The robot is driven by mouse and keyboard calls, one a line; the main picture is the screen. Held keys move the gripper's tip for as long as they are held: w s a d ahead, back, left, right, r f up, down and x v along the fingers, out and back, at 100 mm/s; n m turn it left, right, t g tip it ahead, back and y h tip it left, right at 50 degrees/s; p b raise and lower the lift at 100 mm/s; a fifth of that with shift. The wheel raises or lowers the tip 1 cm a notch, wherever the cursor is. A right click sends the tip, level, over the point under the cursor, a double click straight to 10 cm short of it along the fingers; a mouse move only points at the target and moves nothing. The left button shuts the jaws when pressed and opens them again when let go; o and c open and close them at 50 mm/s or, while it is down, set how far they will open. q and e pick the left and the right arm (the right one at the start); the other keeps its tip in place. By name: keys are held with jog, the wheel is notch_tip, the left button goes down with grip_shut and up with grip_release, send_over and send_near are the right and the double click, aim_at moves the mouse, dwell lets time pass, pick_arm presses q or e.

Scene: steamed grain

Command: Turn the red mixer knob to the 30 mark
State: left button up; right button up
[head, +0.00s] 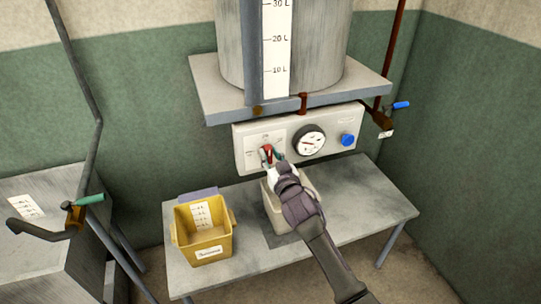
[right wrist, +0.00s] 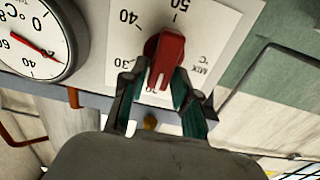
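The red mixer knob (head: 267,153) is on the left part of the pale control panel (head: 240,150). In the right wrist view the knob (right wrist: 166,58) appears with its dial upside down. The bar's lower end in that view lies near the 20 mark; the 30 mark (right wrist: 128,66) is to its left, with 40 and 50 further round. My right gripper (head: 271,159) is at the knob. Its two teal-padded fingers (right wrist: 160,78) close in on both sides of the bar and partly cover the dial. My left gripper is not in view.
A round gauge (head: 309,140) and a blue knob (head: 347,140) are right of the mixer knob. A yellow bin (head: 205,235) and a pale container (head: 276,212) stand on the table below. A tank shelf (head: 225,98) overhangs the panel. A blue-handled valve (head: 400,105) is at right.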

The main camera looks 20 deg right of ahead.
grip_shut()
jog(key=m, duration=0.4)
jog(key=m+p, duration=0.1)
jog(key=m, duration=0.1)
jog(key=shift+d+f+m, duration=0.1)
jog(key=shift+d+m, duration=0.2)
jog(key=shift+d, duration=0.1)
jog(key=m, duration=0.5)
jog(key=shift+d+f, duration=0.25)
jog(key=shift+f, duration=0.05)
